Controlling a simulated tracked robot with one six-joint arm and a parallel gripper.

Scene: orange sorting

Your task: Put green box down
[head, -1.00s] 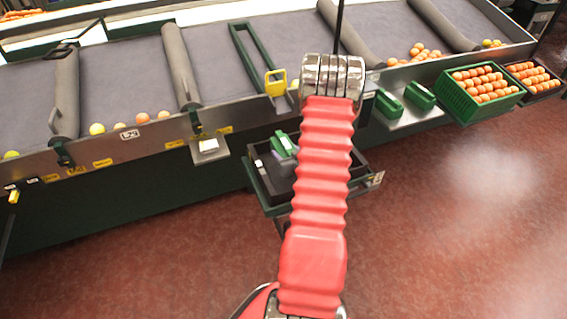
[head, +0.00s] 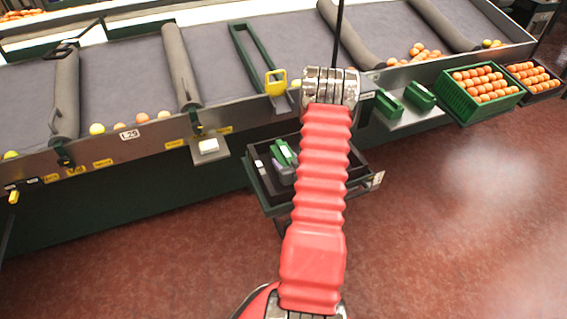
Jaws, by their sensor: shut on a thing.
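A small green box (head: 283,152) with a pale label is at the dark tray (head: 262,190) below the conveyor's front edge, left of my red arm. It looks tilted, and I cannot tell whether it touches the tray floor. A greyish-purple item (head: 283,172) shows just under it.
Two other green boxes (head: 389,105) (head: 420,96) lie on a metal shelf (head: 408,120) at right. Beside it are a green crate (head: 470,112) of oranges and a dark crate (head: 545,91). The conveyor (head: 120,70) runs behind. The red floor (head: 450,230) is clear.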

